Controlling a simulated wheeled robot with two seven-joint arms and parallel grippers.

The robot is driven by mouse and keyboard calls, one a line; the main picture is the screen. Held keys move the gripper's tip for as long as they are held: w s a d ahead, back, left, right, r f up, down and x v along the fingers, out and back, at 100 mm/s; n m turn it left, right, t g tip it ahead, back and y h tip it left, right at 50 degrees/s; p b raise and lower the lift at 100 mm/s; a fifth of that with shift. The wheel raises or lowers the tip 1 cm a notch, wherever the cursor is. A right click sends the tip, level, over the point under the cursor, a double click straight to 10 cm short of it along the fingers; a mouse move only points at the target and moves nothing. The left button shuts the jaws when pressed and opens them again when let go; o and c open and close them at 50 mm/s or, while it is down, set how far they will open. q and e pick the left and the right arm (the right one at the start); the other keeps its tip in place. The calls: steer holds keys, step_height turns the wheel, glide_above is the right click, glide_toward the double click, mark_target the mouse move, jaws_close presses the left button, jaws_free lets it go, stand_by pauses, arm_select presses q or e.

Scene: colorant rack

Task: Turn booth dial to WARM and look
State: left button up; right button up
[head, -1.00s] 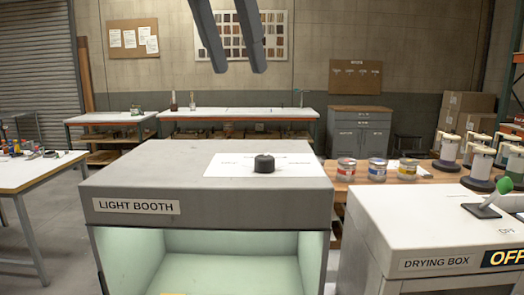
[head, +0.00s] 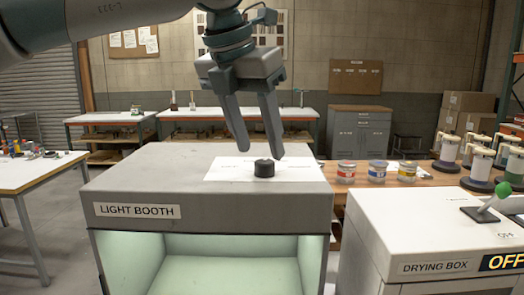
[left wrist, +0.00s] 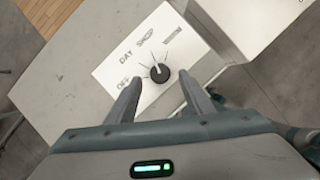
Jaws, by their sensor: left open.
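The black booth dial (head: 264,169) stands on a white label plate (head: 225,170) on top of the grey light booth (head: 130,185). In the left wrist view the dial (left wrist: 159,75) has tick lines fanning out around it. My left gripper (head: 262,153) is open and empty, pointing down just above the dial. In the left wrist view its fingers (left wrist: 160,80) appear on either side of the dial, apart from it. My right gripper is not in view.
The drying box (head: 400,230), with a green-knobbed lever (head: 502,190) and an OFF sign, stands right of the booth. Paint cans (head: 377,170) stand on a wooden bench behind. The booth top around the plate is clear. A white table (head: 40,170) is at left.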

mark_target(264, 161)
arm_select(q)
steer(key=shift+x, duration=1.7)
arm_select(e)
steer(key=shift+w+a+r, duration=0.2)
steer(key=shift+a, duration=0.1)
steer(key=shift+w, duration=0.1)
arm_select(q)
steer(key=c, duration=1)
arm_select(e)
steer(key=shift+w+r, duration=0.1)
